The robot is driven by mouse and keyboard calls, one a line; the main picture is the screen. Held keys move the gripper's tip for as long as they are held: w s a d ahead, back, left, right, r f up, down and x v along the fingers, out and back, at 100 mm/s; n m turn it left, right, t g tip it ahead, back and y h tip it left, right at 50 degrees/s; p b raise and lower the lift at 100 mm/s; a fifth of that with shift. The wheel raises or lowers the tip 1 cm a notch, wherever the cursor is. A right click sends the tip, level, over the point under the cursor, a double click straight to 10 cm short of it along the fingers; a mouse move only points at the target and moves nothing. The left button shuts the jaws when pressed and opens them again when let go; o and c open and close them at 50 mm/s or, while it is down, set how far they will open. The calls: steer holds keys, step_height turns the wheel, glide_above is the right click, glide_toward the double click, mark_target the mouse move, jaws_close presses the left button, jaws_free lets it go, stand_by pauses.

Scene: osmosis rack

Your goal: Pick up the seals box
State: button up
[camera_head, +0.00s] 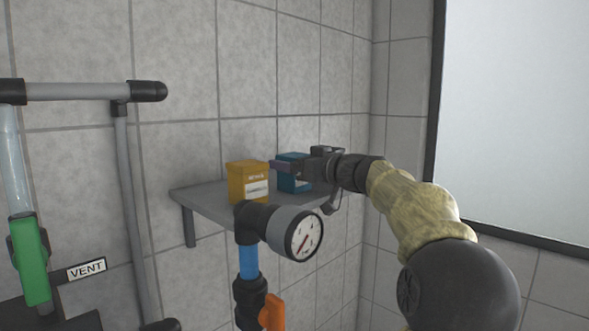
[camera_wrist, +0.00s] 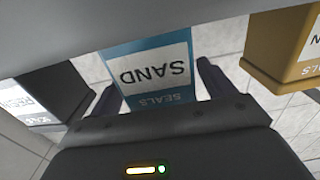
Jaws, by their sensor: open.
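A blue box (camera_head: 291,184) stands on the grey wall shelf (camera_head: 190,194). In the wrist view this blue box (camera_wrist: 148,45) has a white label reading "SAND" and "SEALS", upside down. My gripper (camera_wrist: 160,85) is open, with one finger on each side of the blue box. In the head view my gripper (camera_head: 285,168) is at the blue box and hides part of it. I cannot tell whether the fingers touch it.
A yellow box (camera_head: 248,182) stands left of the blue box; it also shows in the wrist view (camera_wrist: 280,45). A dark box (camera_wrist: 62,88) with a white label is on the other side. A pressure gauge (camera_head: 301,237) on pipework stands in front of the shelf.

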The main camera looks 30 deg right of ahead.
stand_by(0.3)
steer(key=c, duration=1.1)
steer(key=shift+c, duration=0.2)
steer(key=shift+r, duration=5)
steer(key=shift+a, duration=0.1)
